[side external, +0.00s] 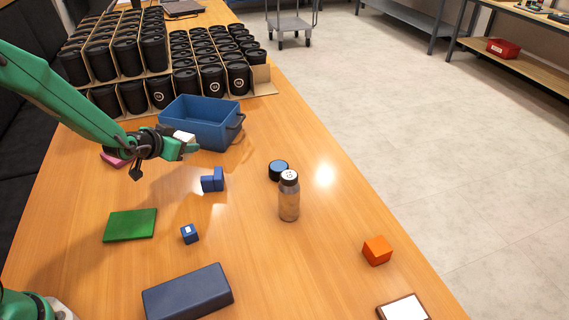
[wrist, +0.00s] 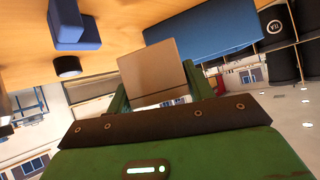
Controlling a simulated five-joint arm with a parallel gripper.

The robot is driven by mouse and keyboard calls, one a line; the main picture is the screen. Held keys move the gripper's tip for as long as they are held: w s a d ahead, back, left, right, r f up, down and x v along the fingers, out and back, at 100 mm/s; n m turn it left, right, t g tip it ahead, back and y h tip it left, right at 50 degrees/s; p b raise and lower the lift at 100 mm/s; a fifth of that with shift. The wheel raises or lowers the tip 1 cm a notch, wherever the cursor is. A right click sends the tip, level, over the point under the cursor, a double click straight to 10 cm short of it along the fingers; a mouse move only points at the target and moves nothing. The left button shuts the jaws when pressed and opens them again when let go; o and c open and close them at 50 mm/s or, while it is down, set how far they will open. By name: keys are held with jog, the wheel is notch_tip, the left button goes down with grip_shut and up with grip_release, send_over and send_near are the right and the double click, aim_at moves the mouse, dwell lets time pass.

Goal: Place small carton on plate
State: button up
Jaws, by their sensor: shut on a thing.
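My gripper (side external: 186,148) is shut on the small carton (side external: 184,138), a pale box held above the table in front of the blue bin. In the wrist view the carton (wrist: 153,72) looks tan and sits between the green fingers of my gripper (wrist: 156,88). A flat green square plate (side external: 130,225) lies on the table, nearer the camera and to the left of my gripper. Nothing rests on it. The plate is not clearly visible in the wrist view.
The blue bin (side external: 205,123) stands just behind my gripper, with racks of black cups (side external: 128,55) beyond. Blue blocks (side external: 213,181), a small blue cube (side external: 189,234), a dark blue box (side external: 188,292), a bottle (side external: 289,199) and an orange cube (side external: 377,251) stand apart on the table.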

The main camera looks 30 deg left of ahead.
jog(key=shift+w+f, duration=0.1)
jog(key=shift+f, duration=0.2)
send_over(190, 178)
jog(key=shift+f, duration=2.2)
jog(key=shift+f, duration=0.15)
jog(key=shift+f, duration=1.65)
jog(key=shift+f, duration=0.15)
jog(key=o, duration=0.7)
